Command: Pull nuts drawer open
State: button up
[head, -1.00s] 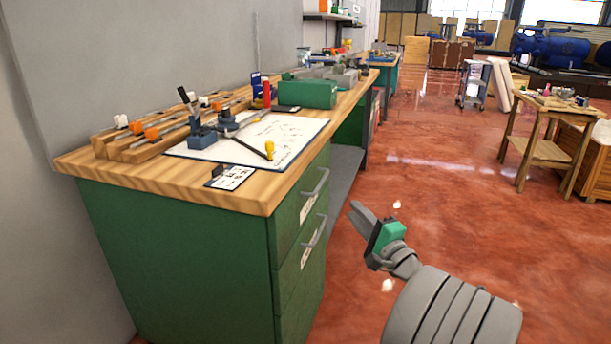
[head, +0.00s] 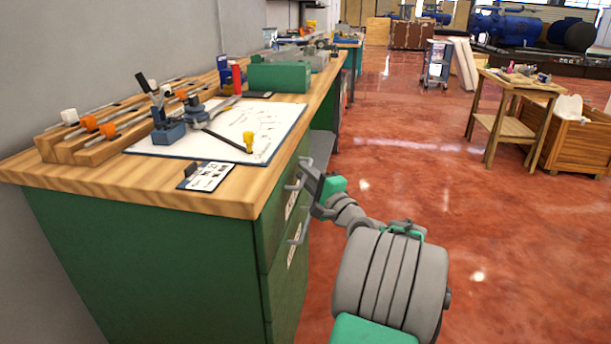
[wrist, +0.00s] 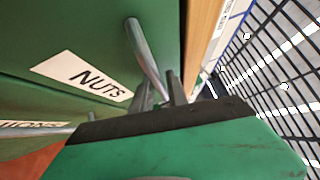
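The nuts drawer (head: 272,222) is the upper drawer in the green cabinet under the workbench, and its front looks flush. The wrist view shows its white label (wrist: 82,75) reading "NUTS" and its silver bar handle (wrist: 143,50). The handle also shows in the head view (head: 294,187). My gripper (head: 309,180) is beside this handle. In the wrist view the two grey fingers of my gripper (wrist: 163,92) stand apart, with one end of the handle reaching toward the gap. Whether they touch it is hidden.
A second drawer handle (head: 301,233) sits below; its label is partly cut off in the wrist view. The wooden benchtop (head: 225,195) overhangs just above the drawer and holds a card, a paper sheet and tools. The red floor (head: 420,190) to the right is open.

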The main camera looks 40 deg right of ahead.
jog(key=shift+c, duration=0.3)
grip_shut()
jog(key=shift+d, duration=0.1)
dwell(1.0)
